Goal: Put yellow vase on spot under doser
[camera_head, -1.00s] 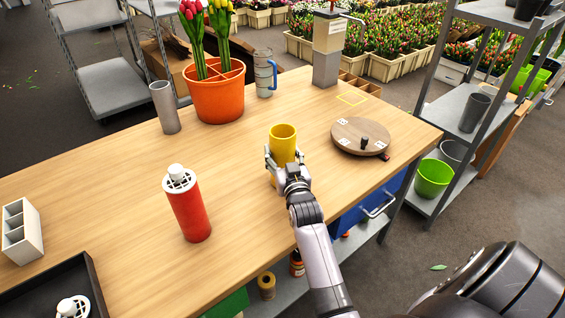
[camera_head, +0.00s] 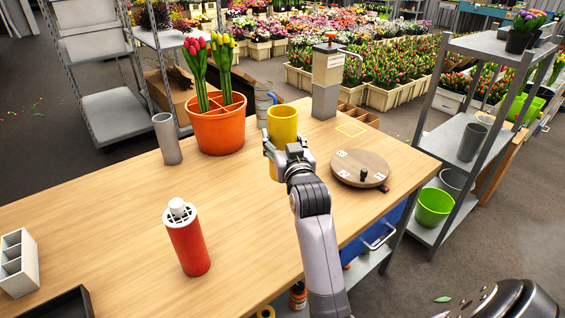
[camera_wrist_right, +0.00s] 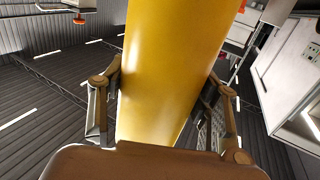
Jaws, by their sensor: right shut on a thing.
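The yellow vase (camera_head: 283,123) is held by my right gripper (camera_head: 284,152) above the middle of the table, and looks upright. In the right wrist view the vase (camera_wrist_right: 172,70) fills the middle, between the two fingers of the right gripper (camera_wrist_right: 165,100). The doser (camera_head: 327,78) is a grey and beige dispenser with a spout at the table's back edge. The spot is a yellow square outline (camera_head: 350,130) on the table below the spout, to the right of the vase. My left gripper is not in view.
A round wooden turntable (camera_head: 359,168) lies right of my right arm, near the spot. A red bottle (camera_head: 187,240) stands at front left.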

